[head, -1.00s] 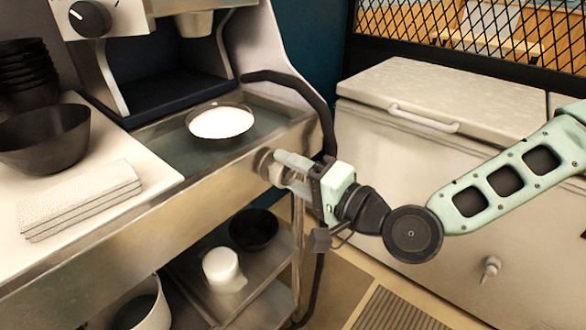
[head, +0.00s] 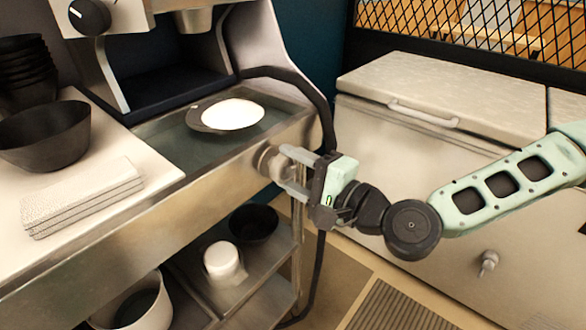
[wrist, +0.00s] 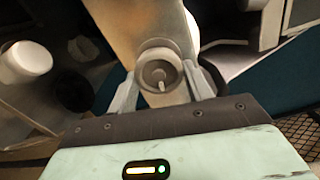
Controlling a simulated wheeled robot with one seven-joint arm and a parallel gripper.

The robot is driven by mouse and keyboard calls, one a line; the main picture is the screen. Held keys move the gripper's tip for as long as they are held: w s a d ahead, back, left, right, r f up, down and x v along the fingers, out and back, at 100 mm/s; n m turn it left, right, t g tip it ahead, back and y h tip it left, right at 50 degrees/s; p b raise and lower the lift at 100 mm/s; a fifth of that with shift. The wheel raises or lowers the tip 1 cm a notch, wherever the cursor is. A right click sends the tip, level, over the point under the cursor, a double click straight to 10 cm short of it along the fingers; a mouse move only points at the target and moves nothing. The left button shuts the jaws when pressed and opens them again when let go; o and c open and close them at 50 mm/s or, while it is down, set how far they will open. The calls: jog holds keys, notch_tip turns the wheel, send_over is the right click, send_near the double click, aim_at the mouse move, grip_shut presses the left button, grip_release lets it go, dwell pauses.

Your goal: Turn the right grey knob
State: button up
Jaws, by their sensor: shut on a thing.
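The right grey knob (head: 268,162) is a round metal knob on the front face of the steel counter. In the wrist view the knob (wrist: 160,72) sits between my two grey fingers. My gripper (head: 284,168) is shut on it, with one finger on either side, and is rolled slightly. The fingers partly hide the knob in the head view. A dark dish (head: 207,118) with a white round mass (head: 233,114) is on the counter above; the white mass sits off-centre to the right, overlapping the dish's rim.
A black hose (head: 322,100) loops down just behind my gripper. Lower shelves hold a black bowl (head: 254,224) and a white container (head: 222,260). A white chest (head: 430,100) stands to the right. A black bowl (head: 45,132) and folded cloths (head: 80,195) lie at left.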

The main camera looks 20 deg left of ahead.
jog(key=o, duration=0.9)
jog(key=shift+d, duration=0.1)
jog(key=shift+p+v, duration=5.95)
jog(key=shift+v, duration=2.7)
jog(key=shift+f, duration=0.1)
